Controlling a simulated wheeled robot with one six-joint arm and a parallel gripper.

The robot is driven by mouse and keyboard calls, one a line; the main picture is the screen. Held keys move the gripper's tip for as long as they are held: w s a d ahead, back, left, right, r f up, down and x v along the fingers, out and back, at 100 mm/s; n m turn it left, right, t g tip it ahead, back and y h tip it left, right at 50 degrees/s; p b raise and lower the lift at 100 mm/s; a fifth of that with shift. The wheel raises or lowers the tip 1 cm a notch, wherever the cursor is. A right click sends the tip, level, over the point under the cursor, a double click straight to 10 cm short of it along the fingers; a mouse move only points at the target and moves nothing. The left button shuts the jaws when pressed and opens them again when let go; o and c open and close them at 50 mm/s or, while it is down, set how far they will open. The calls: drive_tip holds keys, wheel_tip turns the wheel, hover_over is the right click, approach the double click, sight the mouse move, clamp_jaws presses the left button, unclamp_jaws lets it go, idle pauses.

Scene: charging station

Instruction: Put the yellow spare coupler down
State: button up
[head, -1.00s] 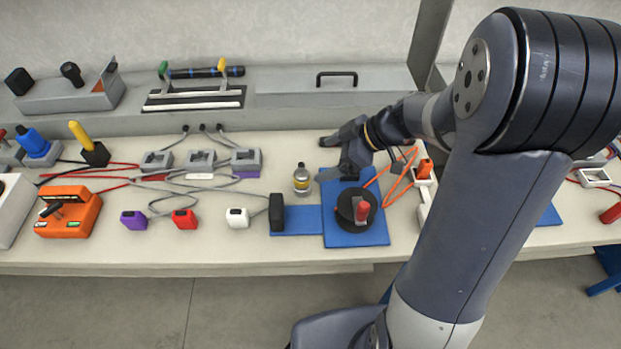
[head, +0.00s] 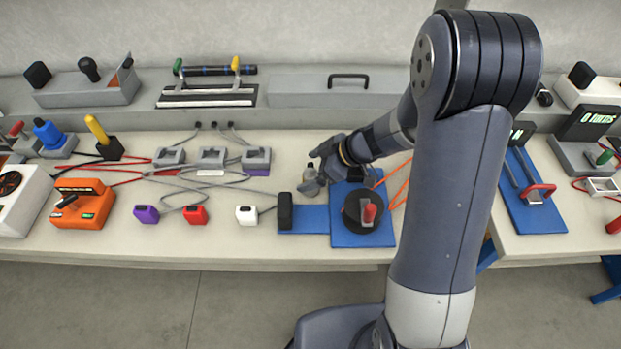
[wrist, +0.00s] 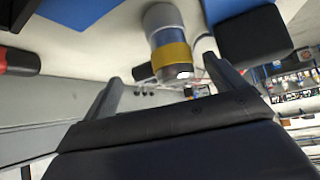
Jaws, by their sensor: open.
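A grey cylinder with a yellow band (wrist: 172,52), which I take for the yellow spare coupler, stands upright on the bench. In the head view its small top part (head: 310,171) shows, and my gripper hides much of the rest. My gripper (head: 316,176) is low over the bench, right beside it. In the wrist view my gripper (wrist: 165,82) is open, with its fingers spread toward either side of the cylinder. I cannot tell whether a finger touches it.
A blue plate (head: 345,237) with a black round base and red knob (head: 369,212) is just right. A black block (head: 285,211) stands in front. Grey sockets (head: 211,158) with cables lie to the left. Bare bench (head: 300,145) shows behind the cylinder.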

drive_tip(key=c, duration=1.3)
drive_tip(key=shift+r, duration=0.15)
